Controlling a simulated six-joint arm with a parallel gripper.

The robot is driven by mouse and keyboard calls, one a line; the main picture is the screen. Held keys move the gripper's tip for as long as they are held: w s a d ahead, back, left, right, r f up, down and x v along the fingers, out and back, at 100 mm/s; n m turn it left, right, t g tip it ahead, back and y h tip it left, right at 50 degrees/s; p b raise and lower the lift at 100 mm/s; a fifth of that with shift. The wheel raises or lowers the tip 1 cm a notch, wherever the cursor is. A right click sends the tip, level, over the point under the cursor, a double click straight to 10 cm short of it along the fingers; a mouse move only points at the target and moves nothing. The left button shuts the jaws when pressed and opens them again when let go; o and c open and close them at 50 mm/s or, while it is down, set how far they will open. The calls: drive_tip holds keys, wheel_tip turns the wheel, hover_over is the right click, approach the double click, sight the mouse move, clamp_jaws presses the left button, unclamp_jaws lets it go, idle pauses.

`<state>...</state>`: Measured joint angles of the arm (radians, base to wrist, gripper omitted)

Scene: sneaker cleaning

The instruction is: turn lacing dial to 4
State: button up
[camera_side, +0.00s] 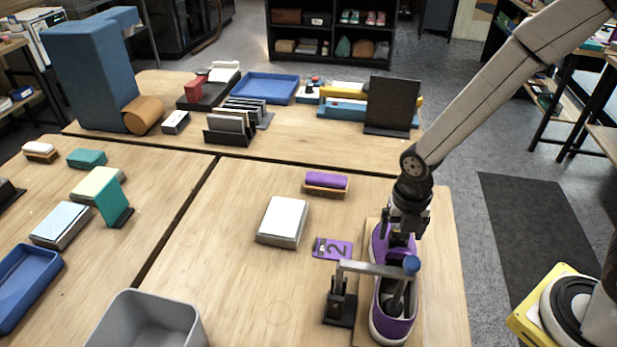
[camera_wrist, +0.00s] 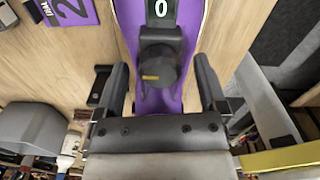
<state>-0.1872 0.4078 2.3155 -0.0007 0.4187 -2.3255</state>
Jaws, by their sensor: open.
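The purple sneaker (camera_side: 379,240) stands on a wooden board at the right of the table. In the wrist view, its purple upper (camera_wrist: 148,100) carries a dark round lacing dial (camera_wrist: 160,64) with a small yellow mark. A small display (camera_wrist: 160,9) beyond the dial reads 0. My gripper (camera_wrist: 160,72) is open, with one finger on each side of the dial and a visible gap to both sides. In the side view my gripper (camera_side: 404,226) is low over the shoe and hides the dial.
A metal clamp arm (camera_side: 375,268) with a blue knob (camera_side: 411,264) reaches over the shoe opening, close to my gripper. A purple card (camera_side: 333,248) marked 2 lies left of the shoe. A white-topped block (camera_side: 283,220) and purple brush (camera_side: 326,182) stand farther left.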

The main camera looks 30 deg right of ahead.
clamp_jaws()
